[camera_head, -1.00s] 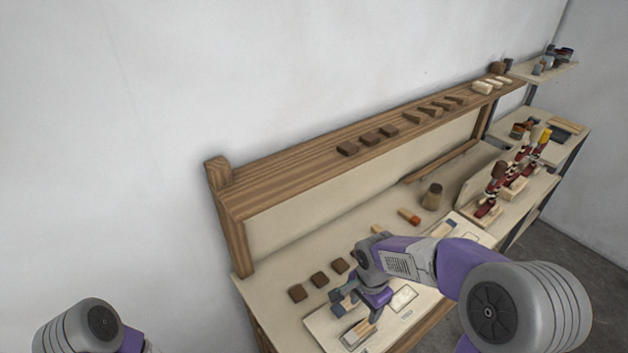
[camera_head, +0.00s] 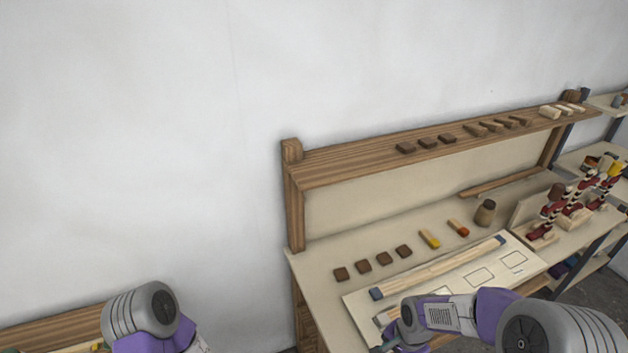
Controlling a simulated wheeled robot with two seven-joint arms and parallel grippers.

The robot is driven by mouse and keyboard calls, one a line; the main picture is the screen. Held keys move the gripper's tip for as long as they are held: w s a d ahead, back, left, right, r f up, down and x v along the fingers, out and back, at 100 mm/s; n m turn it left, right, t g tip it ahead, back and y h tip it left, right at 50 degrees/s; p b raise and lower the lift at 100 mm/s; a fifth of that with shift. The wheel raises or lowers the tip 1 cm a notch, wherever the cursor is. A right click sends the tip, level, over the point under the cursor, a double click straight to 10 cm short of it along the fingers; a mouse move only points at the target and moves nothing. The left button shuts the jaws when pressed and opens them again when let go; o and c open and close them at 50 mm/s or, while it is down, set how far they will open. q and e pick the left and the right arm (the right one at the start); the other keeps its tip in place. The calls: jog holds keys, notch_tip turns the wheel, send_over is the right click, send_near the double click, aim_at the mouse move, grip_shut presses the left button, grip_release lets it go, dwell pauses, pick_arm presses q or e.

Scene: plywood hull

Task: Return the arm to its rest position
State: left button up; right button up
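My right arm comes in from the lower right over the front of the workbench (camera_head: 320,262). Its gripper (camera_head: 384,347) is at the bottom edge, by the near left part of a pale board (camera_head: 362,300) with printed outlines. The fingers are small and partly cut off, so I cannot tell whether they are open or hold anything. My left arm shows only as a grey and purple joint at the lower left; its gripper is out of view. A long wooden strip with dark ends (camera_head: 440,268) lies along the back of the board.
Several dark square blocks (camera_head: 363,266), a yellow-tipped piece (camera_head: 430,239), a red-tipped piece (camera_head: 459,228) and a brown jar (camera_head: 485,212) stand behind the board. A wooden shelf (camera_head: 350,162) with blocks runs above. Red-and-white figures (camera_head: 552,212) stand at right. Another bench edge (camera_head: 50,329) shows lower left.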

jog(key=s+a+f+n+y+b, duration=0.1)
jog(key=s+a+f+n, duration=0.3)
jog(key=f, duration=0.6)
jog(key=s+a+f+n+y+b, duration=0.1)
jog(key=s+a+f+n, duration=0.3)
jog(key=f, duration=0.6)
jog(key=s+a+y, duration=0.1)
jog(key=s+a, duration=0.1)
jog(key=shift+s+f+t+b, duration=0.15)
jog(key=shift+s+t+b, duration=0.15)
jog(key=shift+s, duration=0.1)
